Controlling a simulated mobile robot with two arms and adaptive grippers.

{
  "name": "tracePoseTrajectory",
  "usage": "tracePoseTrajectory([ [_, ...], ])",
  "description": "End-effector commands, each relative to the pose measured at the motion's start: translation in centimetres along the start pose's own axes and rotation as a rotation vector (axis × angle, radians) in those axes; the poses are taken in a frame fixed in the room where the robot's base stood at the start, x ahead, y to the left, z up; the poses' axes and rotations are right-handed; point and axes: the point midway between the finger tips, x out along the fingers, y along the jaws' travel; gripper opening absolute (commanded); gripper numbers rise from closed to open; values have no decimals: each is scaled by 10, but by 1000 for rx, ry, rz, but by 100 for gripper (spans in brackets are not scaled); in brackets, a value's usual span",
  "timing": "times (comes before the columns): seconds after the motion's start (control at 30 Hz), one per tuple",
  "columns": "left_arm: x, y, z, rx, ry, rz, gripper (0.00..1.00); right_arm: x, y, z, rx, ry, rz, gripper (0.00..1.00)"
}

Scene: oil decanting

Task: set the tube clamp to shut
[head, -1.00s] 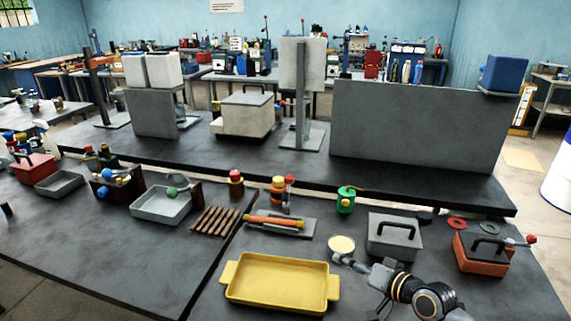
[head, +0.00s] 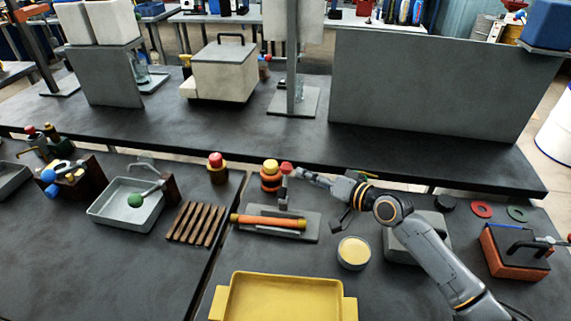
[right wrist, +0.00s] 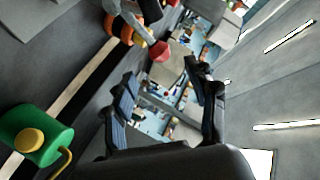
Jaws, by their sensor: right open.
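The tube clamp appears to be the grey upright lever with a red knob (head: 286,168), standing at the back of a grey plate (head: 311,228) that carries an orange tube (head: 268,221). The lever looks upright. My right gripper (head: 303,174) is just right of the red knob, its fingers pointing left towards it. In the right wrist view my right gripper (right wrist: 162,85) is open and empty, with the red knob (right wrist: 160,51) ahead of the fingertips; I cannot tell whether they touch. My left gripper is not in view.
A yellow-and-orange stacked knob (head: 270,172) stands close left of the lever. A round cream-filled dish (head: 354,252) and a yellow tray (head: 285,290) stand nearer. A grey lidded box is behind my forearm.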

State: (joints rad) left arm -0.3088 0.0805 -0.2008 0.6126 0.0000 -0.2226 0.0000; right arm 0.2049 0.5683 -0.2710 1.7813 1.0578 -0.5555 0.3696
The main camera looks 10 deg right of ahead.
Motion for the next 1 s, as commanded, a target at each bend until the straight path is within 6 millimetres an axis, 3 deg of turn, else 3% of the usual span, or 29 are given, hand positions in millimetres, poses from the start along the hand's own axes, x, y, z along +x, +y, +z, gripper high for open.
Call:
tracePoseTrajectory([
  [0.2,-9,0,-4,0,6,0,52,49,-3,-1,1,0,-2,57],
  [0.4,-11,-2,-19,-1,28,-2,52,80,-1,-1,0,0,0,57],
  [0.6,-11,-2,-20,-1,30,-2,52,95,0,0,-1,-1,0,57],
  [0.9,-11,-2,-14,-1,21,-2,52,96,0,0,-2,-1,1,57],
  [1.0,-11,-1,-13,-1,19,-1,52,96,0,0,-2,-1,1,39],
])
